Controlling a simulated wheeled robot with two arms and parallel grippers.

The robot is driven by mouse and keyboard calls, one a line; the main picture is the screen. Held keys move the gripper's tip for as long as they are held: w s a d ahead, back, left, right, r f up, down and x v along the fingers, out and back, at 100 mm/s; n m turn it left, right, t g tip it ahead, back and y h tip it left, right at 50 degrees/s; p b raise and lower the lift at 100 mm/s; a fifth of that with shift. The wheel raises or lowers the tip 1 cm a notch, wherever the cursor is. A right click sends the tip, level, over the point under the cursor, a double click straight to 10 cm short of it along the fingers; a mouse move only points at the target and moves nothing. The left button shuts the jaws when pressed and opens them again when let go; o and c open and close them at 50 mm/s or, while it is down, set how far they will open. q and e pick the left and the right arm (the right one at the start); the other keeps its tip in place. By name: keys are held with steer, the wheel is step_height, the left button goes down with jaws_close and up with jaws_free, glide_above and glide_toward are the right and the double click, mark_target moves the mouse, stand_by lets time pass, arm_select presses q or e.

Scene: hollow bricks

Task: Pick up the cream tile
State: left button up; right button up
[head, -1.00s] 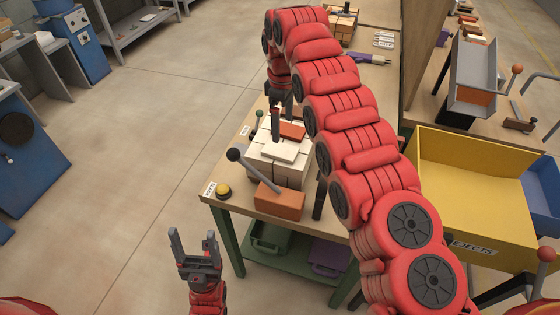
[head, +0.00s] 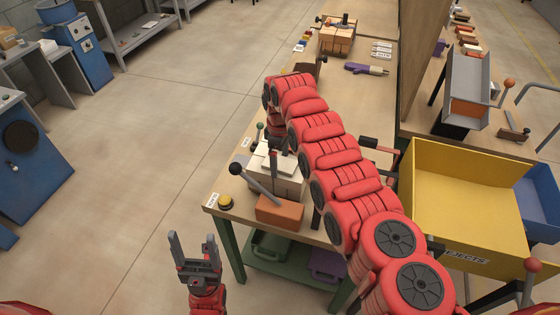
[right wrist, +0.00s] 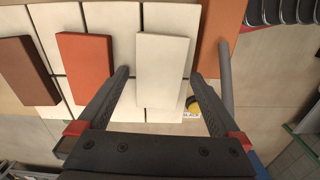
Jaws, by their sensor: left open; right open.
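The cream tile (right wrist: 162,70) lies flat on top of a block of cream bricks (right wrist: 110,18) in the right wrist view. In the head view the tile (head: 262,163) is partly hidden by my right gripper. My right gripper (right wrist: 160,75) is open, with one finger on each side of the cream tile, and the left finger lies between it and an orange-red tile (right wrist: 86,68). I cannot tell whether the fingers touch the tile or how far down they reach. My left gripper (head: 192,250) is open and empty, over the floor left of the table.
A dark brown tile (right wrist: 25,70) lies beyond the orange-red one. Close by are a lever with an orange base (head: 280,210) and a yellow button (head: 225,201). A yellow rejects bin (head: 460,195) stands at the right. A purple glove (head: 366,69) lies farther back.

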steer(key=c, duration=1.5)
